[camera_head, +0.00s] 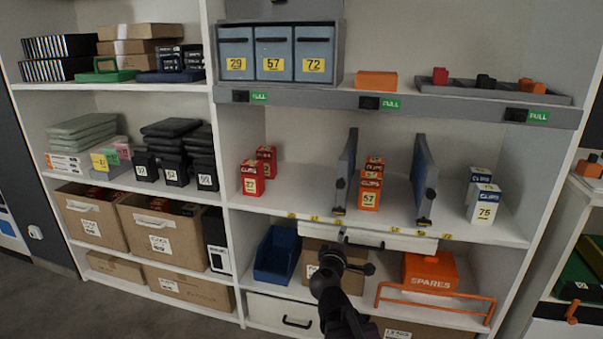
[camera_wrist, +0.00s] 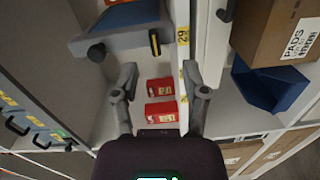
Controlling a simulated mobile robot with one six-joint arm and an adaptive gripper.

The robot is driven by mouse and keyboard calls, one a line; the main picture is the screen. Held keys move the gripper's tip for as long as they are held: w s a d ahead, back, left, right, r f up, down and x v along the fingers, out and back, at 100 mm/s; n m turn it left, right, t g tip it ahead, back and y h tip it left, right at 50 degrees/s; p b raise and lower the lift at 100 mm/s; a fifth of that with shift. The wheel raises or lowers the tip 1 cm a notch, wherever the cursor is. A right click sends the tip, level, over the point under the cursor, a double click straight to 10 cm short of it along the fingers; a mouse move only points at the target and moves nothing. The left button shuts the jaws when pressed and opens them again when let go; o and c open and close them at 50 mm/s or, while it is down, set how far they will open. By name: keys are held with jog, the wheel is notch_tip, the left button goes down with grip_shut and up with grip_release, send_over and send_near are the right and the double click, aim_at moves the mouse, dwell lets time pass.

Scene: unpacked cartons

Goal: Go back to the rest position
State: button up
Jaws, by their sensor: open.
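My gripper (camera_head: 343,238) shows in the head view as a small, dark end of my arm, in front of the lower middle of the shelving. In the wrist view my gripper (camera_wrist: 160,75) is open, with its two grey fingers spread apart. Two red boxes (camera_wrist: 160,87) show between and beyond the fingers, standing on a white shelf. Nothing is held between the fingers. The rest position itself is not marked in either view.
Tall white shelving (camera_head: 222,150) stands close in front. Blue-grey dividers (camera_head: 424,178) stand among numbered boxes. Below are a blue bin (camera_head: 277,255), an orange SPARES box (camera_head: 430,272) and an orange rail (camera_head: 435,302). Bare floor (camera_head: 110,310) shows at the lower left.

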jog(key=s+d+f+m+g+h, duration=0.1)
jog(key=s+d+f+m+g, duration=0.5)
jog(key=d+f+m+g, duration=0.3)
jog(key=s+a+f+m+g+y+p, duration=0.1)
jog(key=s+a+f+m+g+y, duration=0.3)
jog(key=s+a+f+g+y, duration=0.55)
notch_tip(320, 180, up, 37)
jog(key=s+d+t+h+p, duration=0.1)
jog(key=d+t+h+p, duration=0.1)
jog(key=p, duration=3.3)
